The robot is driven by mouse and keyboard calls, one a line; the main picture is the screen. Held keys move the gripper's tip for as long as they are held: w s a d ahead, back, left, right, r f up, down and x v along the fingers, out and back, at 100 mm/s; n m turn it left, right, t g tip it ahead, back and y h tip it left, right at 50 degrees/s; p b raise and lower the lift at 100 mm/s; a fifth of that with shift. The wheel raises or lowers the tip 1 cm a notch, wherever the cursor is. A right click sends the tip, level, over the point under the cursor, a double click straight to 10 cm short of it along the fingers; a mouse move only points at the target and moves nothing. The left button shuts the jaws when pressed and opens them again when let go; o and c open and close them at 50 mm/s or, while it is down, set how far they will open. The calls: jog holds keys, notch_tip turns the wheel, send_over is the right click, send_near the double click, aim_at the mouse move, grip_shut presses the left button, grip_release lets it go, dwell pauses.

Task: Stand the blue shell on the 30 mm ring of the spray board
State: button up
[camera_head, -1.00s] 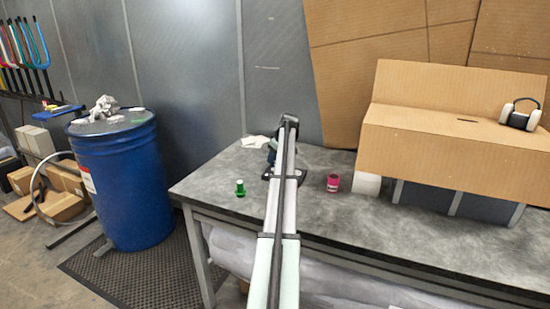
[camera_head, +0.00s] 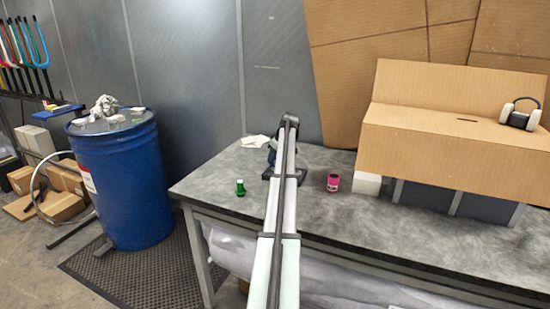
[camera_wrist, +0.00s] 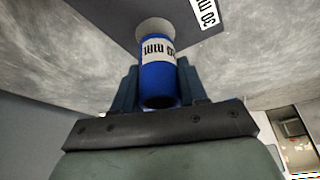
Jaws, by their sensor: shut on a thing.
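The blue shell (camera_wrist: 158,84) is between the two fingers of my gripper (camera_wrist: 158,76), which is shut on it, in the wrist view. The shell has a white label with black lettering. Its far end points at a pale round spot (camera_wrist: 152,28) on the dark spray board (camera_wrist: 115,14). A white label reading 30 mm (camera_wrist: 207,12) lies beside that spot. I cannot tell whether the shell touches the board. In the head view my arm hides the shell and most of the board; my gripper is barely visible behind it.
A green bottle-like piece (camera_head: 240,188) stands left of my arm on the grey table (camera_head: 410,230). A pink piece (camera_head: 333,182) stands to the right, near a white block (camera_head: 367,184) and a large cardboard box (camera_head: 430,140). White crumpled paper (camera_head: 254,141) lies at the back.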

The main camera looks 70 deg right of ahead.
jog(key=shift+f, duration=0.8)
jog(key=o, duration=1.2)
jog(key=v, duration=1.4)
jog(key=shift+w+f, duration=0.1)
